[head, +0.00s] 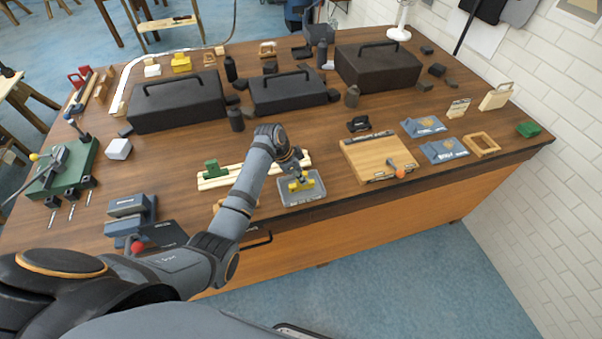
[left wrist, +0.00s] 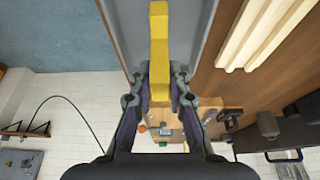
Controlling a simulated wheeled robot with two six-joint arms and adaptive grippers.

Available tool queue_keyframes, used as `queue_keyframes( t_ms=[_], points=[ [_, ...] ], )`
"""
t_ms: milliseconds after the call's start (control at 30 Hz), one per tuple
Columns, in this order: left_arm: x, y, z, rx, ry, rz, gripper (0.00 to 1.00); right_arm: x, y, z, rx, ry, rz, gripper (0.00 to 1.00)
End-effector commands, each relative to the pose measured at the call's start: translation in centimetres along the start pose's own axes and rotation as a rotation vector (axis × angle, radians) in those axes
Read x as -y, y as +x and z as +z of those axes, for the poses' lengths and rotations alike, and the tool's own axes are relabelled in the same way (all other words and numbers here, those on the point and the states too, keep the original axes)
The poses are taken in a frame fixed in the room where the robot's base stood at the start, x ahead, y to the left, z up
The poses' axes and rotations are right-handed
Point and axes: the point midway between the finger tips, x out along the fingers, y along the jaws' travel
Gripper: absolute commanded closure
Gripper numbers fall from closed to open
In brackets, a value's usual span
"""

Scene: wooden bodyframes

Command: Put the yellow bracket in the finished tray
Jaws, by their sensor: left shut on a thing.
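My left gripper (head: 298,177) is shut on the yellow bracket (head: 303,185), over the grey tray (head: 302,202) at the front edge of the workbench. In the left wrist view the yellow bracket (left wrist: 158,40) sticks out beyond the fingers of my left gripper (left wrist: 159,80). The grey tray (left wrist: 203,38) also shows in the left wrist view, beyond the bracket. I cannot tell whether the bracket touches the tray floor. My right gripper is not in view.
A pale slatted rack (head: 214,181) with a green block lies left of the tray. A wooden board (head: 378,157) with a red-orange knob lies to the right. Black toolboxes (head: 288,92) stand behind. Another yellow part (head: 181,63) sits at the back left.

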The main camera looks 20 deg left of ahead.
Motion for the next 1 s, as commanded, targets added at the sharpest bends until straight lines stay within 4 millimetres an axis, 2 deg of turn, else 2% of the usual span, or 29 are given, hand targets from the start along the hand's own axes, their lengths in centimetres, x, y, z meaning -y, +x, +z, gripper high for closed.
queue_keyframes(
  t_ms=[33,367,400,533,833,933,1000],
  points=[
    [0.0,0.0,0.0,-0.001,0.001,-0.001,1.0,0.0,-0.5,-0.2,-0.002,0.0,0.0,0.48],
    [0.1,0.6,0.2,-0.002,0.001,-0.002,1.0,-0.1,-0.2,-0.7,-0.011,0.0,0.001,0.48],
    [0.0,0.6,0.3,-0.001,0.001,-0.002,0.8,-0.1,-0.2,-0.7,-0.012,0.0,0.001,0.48],
    [0.0,0.6,0.3,-0.001,0.0,-0.002,0.62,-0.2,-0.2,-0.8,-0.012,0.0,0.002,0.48],
    [0.1,0.5,0.2,-0.001,0.0,-0.002,0.61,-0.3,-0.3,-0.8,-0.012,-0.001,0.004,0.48],
    [0.2,-0.3,0.2,-0.002,0.001,-0.006,0.61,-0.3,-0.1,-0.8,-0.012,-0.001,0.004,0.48],
    [0.2,-1.5,0.3,-0.002,0.0,-0.007,0.61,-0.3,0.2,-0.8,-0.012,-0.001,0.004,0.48]
  ],
)
